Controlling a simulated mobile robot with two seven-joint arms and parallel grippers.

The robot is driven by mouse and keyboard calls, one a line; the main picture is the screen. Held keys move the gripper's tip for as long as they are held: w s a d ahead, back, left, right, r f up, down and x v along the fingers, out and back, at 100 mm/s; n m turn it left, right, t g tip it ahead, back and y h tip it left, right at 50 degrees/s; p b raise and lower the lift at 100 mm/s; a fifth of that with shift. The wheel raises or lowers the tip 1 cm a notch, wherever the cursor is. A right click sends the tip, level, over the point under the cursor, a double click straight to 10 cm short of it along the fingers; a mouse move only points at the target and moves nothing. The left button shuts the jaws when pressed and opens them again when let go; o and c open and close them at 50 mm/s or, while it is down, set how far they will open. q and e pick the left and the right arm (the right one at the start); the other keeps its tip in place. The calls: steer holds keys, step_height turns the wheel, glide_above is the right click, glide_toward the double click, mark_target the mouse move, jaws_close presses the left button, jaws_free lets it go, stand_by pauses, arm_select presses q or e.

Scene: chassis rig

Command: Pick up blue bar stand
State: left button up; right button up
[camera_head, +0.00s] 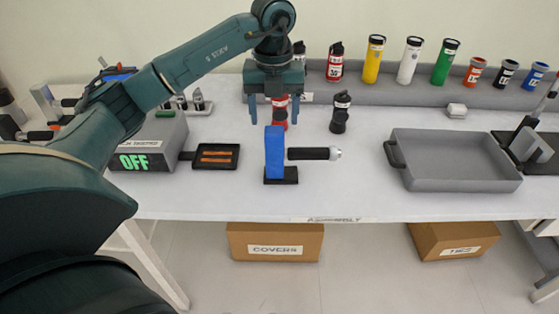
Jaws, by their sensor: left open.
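The blue bar stand (274,155) stands upright on a dark base near the front middle of the white table. A black cylinder with a silver tip (314,154) shows at its right side; I cannot tell if the two touch. My left gripper (267,113) points down with its blue fingers apart, above and behind the stand in the picture. A red bottle (280,112) shows between the fingers, and I cannot tell how near it is to them. My right gripper is not in view.
A grey box reading OFF (155,150) and a black tray (216,156) lie to the left. A black bottle (340,112) stands behind the cylinder. A grey tray (460,186) is at the right. Several coloured cylinders line the back shelf. The table front is clear.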

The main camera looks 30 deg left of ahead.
mark_target(274, 130)
arm_select(q)
steer(key=shift+w+a+f+p, duration=0.1)
steer(key=shift+f+p, duration=0.5)
steer(key=shift+f, duration=2.85)
steer(key=shift+c, duration=0.5)
jaws_close()
steer(key=shift+r, duration=0.1)
